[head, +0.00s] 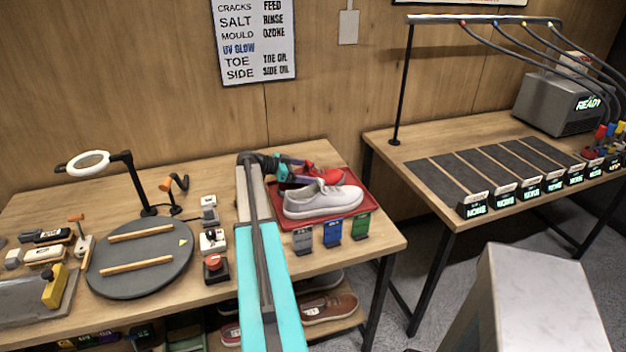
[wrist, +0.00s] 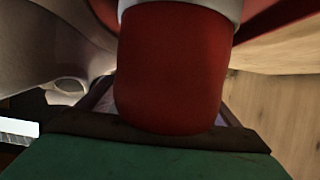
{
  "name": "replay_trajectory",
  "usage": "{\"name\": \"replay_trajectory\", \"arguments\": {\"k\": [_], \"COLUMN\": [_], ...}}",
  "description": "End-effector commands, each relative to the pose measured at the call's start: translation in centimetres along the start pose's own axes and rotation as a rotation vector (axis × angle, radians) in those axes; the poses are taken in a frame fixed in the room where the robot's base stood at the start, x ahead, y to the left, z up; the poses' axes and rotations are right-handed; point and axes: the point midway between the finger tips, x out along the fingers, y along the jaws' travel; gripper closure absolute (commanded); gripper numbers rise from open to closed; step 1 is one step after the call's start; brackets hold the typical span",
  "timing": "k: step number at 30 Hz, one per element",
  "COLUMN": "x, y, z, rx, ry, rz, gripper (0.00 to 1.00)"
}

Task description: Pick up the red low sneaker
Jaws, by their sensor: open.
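The red low sneaker (head: 328,174) sits on a red tray (head: 360,206), behind a white-grey sneaker (head: 322,201) that hides part of it. My gripper (head: 297,174) is at the left end of the red sneaker in the head view, with its fingers open. In the wrist view, the rounded red end of the sneaker (wrist: 172,65) fills the middle, very close to the camera, with a white sole edge above it. The fingertips are hard to make out there, and I cannot tell whether they touch the sneaker.
The white-grey sneaker stands close in front, also at the left of the wrist view (wrist: 60,45). Grey, blue and green tags (head: 332,234) line the tray's front. A ring lamp (head: 88,163) and round turntable (head: 140,262) are to the left. More shoes lie on the shelf below.

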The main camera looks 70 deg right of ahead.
Motion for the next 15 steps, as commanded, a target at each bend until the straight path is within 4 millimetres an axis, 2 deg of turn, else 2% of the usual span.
{"name": "replay_trajectory", "arguments": {"k": [4,15], "x": [0.7,0.74], "y": [0.03,0.04], "z": [-0.02,0.0], "rx": [0.0,0.0], "ry": [0.0,0.0], "rz": [0.001,0.001], "gripper": [0.15,0.15]}}
